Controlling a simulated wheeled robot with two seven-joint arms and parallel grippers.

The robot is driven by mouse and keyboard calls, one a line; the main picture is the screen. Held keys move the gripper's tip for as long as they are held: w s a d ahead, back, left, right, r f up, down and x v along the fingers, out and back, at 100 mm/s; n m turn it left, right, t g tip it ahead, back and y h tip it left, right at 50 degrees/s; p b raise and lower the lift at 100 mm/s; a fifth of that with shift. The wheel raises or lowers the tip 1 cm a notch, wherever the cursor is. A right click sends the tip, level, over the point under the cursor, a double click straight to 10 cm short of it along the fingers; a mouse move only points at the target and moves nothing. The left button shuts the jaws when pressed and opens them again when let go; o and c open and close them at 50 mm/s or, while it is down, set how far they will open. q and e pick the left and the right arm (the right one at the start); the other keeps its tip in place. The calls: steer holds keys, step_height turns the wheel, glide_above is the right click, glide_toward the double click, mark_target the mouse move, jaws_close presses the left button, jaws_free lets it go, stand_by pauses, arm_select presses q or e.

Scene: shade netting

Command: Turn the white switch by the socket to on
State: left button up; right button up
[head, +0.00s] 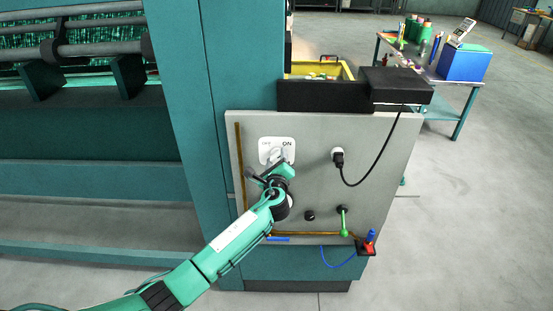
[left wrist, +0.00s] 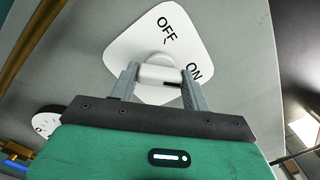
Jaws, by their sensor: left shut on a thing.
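The white switch plate (head: 265,146) is on the grey panel, with OFF at its left and ON at its right. In the left wrist view the white plate (left wrist: 128,48) fills the upper middle. My left gripper (head: 277,166) reaches it from below. In the left wrist view its two fingers are shut on the white switch handle (left wrist: 160,74), one on each side. The gripper partly hides the handle, and I cannot tell exactly which mark it points to. The white socket (head: 337,152) with a black plug in it is to the right of the switch. My right gripper is not in view.
A black cable (head: 371,176) loops from the plug up to a black box (head: 398,84). A green-handled lever (head: 344,222) and a black knob (head: 309,215) are low on the panel. A brass pipe (head: 240,165) runs along the panel's left edge.

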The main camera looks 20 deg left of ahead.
arm_select(q)
steer(key=shift+f, duration=0.1)
steer(key=o, duration=1)
steer(key=shift+c, duration=0.2)
steer(key=shift+s+d+f, duration=0.1)
steer(key=shift+s+d, duration=0.1)
steer(key=shift+s, duration=0.35)
steer(key=b+v, duration=0.4)
steer(key=v, duration=0.8)
steer(key=shift+s+r+b, duration=0.2)
steer(key=shift+s+b, duration=0.1)
steer(key=shift+s, duration=0.05)
